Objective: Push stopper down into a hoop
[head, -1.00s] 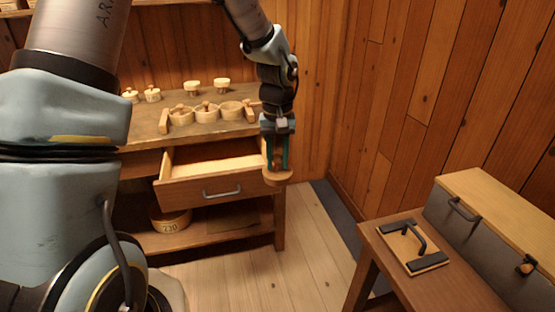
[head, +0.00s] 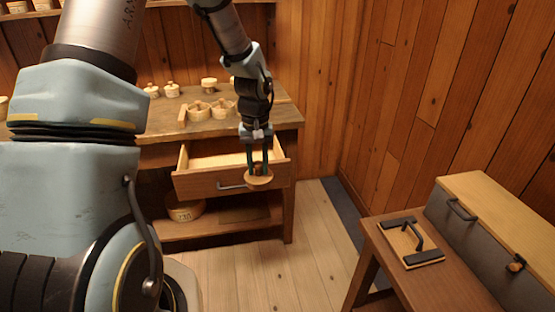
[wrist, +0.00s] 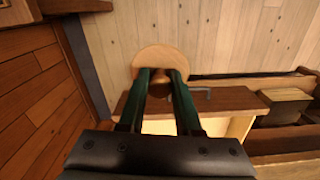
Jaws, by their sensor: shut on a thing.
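My gripper (head: 258,170) is shut on a round wooden stopper (head: 260,182), gripping its knob, with the flat disc below the fingertips. In the wrist view the stopper (wrist: 159,60) shows as a pale disc beyond my two dark green fingers (wrist: 160,80). It hangs in the air in front of the open drawer of the workbench. The wooden hoops (head: 199,111) stand in a row on the bench top, up and left of my gripper. Another hoop (head: 222,108) is partly beside my wrist, and my arm hides part of the row.
The open drawer (head: 205,182) juts out from the bench (head: 290,120). Several spare stoppers (head: 172,90) stand at the back of the bench. A round box (head: 186,211) sits on the lower shelf. A side table (head: 385,245) with a handled board stands at the right. Floor between is clear.

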